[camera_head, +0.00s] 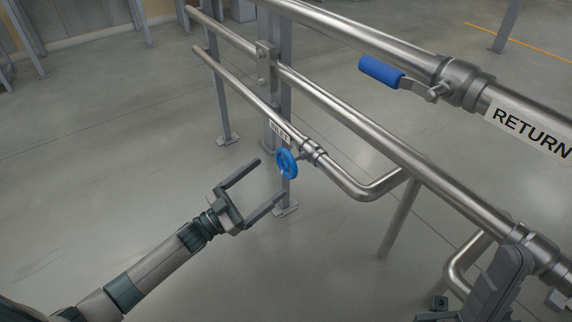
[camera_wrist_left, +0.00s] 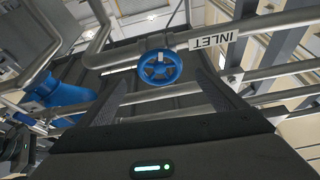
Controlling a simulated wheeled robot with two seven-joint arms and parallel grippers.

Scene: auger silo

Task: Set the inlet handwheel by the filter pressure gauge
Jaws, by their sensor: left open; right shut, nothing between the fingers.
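My left gripper (camera_head: 271,180) is open and empty. Its fingertips point at the handwheel from the front left, a short gap away. In the left wrist view the handwheel (camera_wrist_left: 160,67) shows face-on between the two fingers, beyond their tips, with the INLET label (camera_wrist_left: 213,42) upside down to its right. My right gripper (camera_head: 512,262) shows only partly at the lower right, shut and empty, by the pipes. I see no filter pressure gauge in either view.
A blue lever handle (camera_head: 381,71) sits on the upper pipe by the RETURN label (camera_head: 531,127). Steel pipes (camera_head: 380,147) run diagonally on upright posts (camera_head: 286,90). A pipe bend (camera_head: 365,190) lies just right of the handwheel.

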